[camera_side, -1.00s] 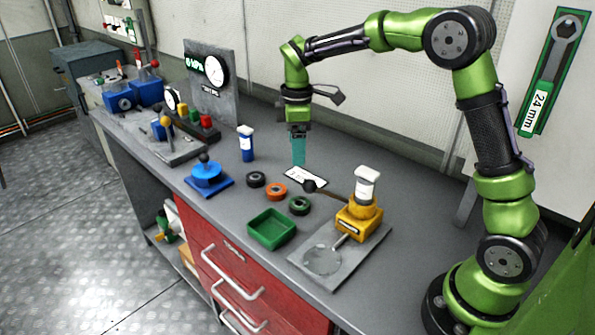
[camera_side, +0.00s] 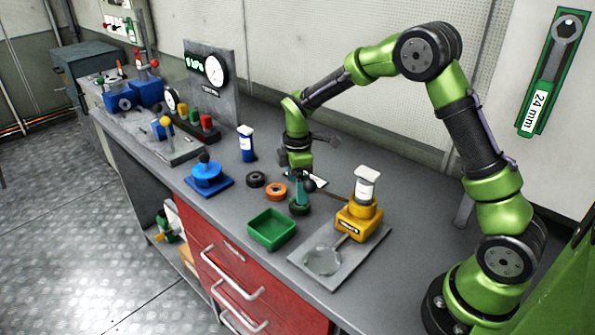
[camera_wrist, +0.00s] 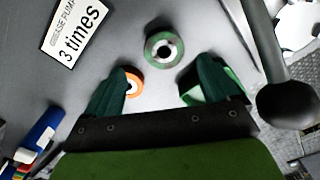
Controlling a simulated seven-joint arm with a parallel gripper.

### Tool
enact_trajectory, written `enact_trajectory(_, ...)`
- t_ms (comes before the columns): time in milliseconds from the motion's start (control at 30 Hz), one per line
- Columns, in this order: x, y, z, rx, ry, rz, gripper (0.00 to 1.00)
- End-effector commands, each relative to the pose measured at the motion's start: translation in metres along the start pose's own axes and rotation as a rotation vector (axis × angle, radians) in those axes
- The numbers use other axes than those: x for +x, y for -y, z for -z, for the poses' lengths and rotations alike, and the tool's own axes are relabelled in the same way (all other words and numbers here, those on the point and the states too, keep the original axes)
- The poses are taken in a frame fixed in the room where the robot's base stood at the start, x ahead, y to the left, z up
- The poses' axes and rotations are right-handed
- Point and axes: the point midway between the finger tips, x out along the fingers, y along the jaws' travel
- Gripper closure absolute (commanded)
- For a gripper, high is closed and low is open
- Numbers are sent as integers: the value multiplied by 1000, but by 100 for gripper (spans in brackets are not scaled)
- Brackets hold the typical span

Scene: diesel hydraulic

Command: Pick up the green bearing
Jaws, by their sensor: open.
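The green bearing (camera_side: 299,206) lies on the grey bench, a ring to the right of the orange one. The gripper is open and empty. I cannot tell whether a finger touches the ring.
The orange bearing (camera_side: 276,192) and a black one (camera_side: 256,180) lie to the left. A green tray (camera_side: 271,230) stands in front. The yellow grease pump (camera_side: 358,222) with its lever is at right. A white card (camera_wrist: 75,32) lies behind.

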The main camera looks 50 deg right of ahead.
Motion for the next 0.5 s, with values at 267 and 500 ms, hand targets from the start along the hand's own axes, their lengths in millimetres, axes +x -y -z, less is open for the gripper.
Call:
enact_trajectory(267, 40, 7, -4, 1, 3, 4, 12)
enact_trajectory(500, 48, 7, -3, 1, 1, 0, 12)
